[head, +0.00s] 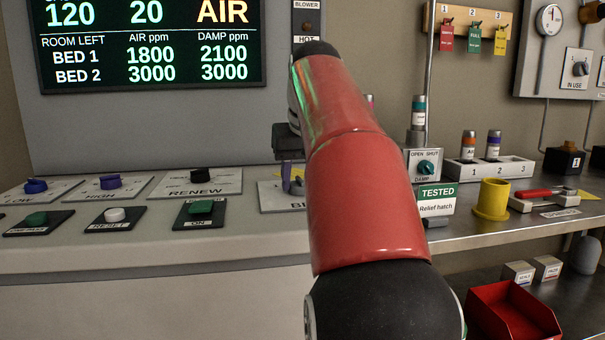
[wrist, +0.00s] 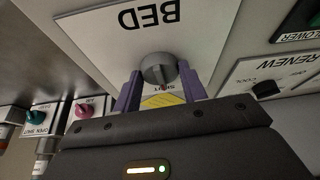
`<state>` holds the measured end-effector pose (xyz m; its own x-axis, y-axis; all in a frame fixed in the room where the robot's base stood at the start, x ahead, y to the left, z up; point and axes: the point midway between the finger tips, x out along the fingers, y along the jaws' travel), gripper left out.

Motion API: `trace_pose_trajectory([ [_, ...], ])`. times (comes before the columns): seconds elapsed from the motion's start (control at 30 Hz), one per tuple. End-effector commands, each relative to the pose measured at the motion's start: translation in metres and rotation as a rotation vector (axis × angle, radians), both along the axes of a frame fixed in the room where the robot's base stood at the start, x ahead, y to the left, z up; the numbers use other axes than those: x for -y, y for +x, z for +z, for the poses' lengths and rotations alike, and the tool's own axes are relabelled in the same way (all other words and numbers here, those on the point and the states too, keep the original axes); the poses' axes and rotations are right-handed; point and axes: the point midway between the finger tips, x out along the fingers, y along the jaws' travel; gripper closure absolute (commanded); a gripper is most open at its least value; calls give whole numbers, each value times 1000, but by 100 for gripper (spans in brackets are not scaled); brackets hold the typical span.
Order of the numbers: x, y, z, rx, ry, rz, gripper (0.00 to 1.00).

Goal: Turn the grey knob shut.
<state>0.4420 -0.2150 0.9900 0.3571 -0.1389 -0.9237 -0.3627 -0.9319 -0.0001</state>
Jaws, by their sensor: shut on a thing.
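The grey knob (wrist: 156,66) is on a white plate (wrist: 95,40) marked BED, which appears upside down in the wrist view. My gripper (wrist: 158,80) has its two purple fingers on either side of the knob and is shut on it. A SHUT label and a yellow patch (wrist: 163,99) show on the near side of the knob. How far the knob is turned is hard to tell. In the head view my gripper (head: 292,178) is at the plate (head: 272,196), and my red arm hides the knob and most of the plate.
A RENEW plate with a black knob (head: 200,175) is left of the BED plate, with a green ON button (head: 200,207) below it. A DAMP plate with a teal knob (head: 425,167) and a yellow cup (head: 492,199) stand to the right.

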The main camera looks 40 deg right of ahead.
Motion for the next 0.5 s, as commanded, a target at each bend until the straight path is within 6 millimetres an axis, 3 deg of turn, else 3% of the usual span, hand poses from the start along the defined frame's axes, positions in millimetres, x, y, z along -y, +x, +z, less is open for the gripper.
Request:
trace_pose_trajectory([
  [0.5,-1,1,0,1,-1,-80,81],
])
